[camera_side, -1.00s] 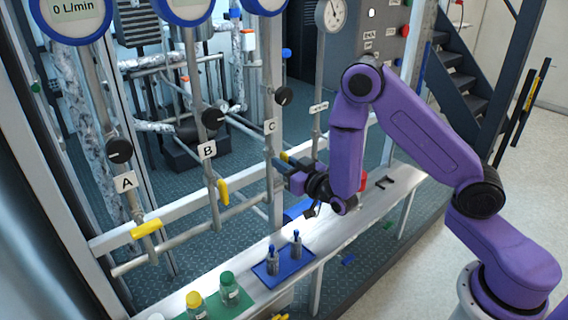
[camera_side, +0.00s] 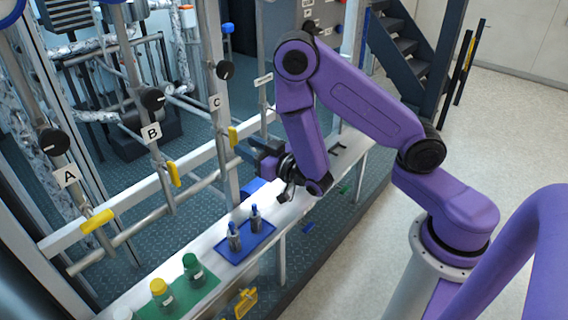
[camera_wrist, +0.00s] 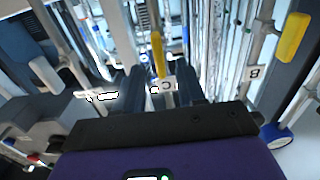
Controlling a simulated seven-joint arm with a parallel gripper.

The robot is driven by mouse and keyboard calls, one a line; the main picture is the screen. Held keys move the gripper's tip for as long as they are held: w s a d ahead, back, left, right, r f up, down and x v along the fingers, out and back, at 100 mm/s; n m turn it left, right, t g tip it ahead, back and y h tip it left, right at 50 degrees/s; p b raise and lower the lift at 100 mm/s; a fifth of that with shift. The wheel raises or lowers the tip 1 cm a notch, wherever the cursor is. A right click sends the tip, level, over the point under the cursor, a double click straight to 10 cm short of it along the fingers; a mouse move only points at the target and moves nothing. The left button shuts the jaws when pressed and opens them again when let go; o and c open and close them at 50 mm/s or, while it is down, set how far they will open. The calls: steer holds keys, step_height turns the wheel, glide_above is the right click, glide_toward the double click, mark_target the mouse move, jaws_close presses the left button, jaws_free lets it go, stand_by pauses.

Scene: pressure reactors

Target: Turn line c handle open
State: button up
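The line C handle (camera_side: 233,137) is yellow and sits on the pipe below the C label (camera_side: 215,102). It looks upright, roughly along its pipe. In the wrist view the yellow handle (camera_wrist: 158,55) lies ahead, between the lines of my two fingers. Contact with the handle cannot be made out.
The line B handle (camera_side: 174,174) is upright, and the line A handle (camera_side: 97,221) lies nearly level. Black knobs sit above each line. The bench below holds a blue tray (camera_side: 228,256) with two small bottles and a green mat (camera_side: 206,290) with capped bottles.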

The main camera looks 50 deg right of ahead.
steer(key=s, duration=1.1)
stand_by(0.8)
steer(key=shift+s, duration=0.15)
steer(key=s+a+f+n+g+y, duration=0.2)
steer(key=s+a+n+g+y, duration=0.35)
steer(key=s+a+g, duration=0.6)
steer(key=s+d+r+n+g+h, duration=0.2)
steer(key=s+d+r+n+g, duration=0.1)
steer(key=d, duration=0.3)
steer(key=s+d+r+n+g+h, duration=0.3)
steer(key=s+d+r+n, duration=0.1)
steer(key=s+d, duration=0.1)
steer(key=shift+s+d, duration=0.15)
steer(key=shift+d, duration=0.5)
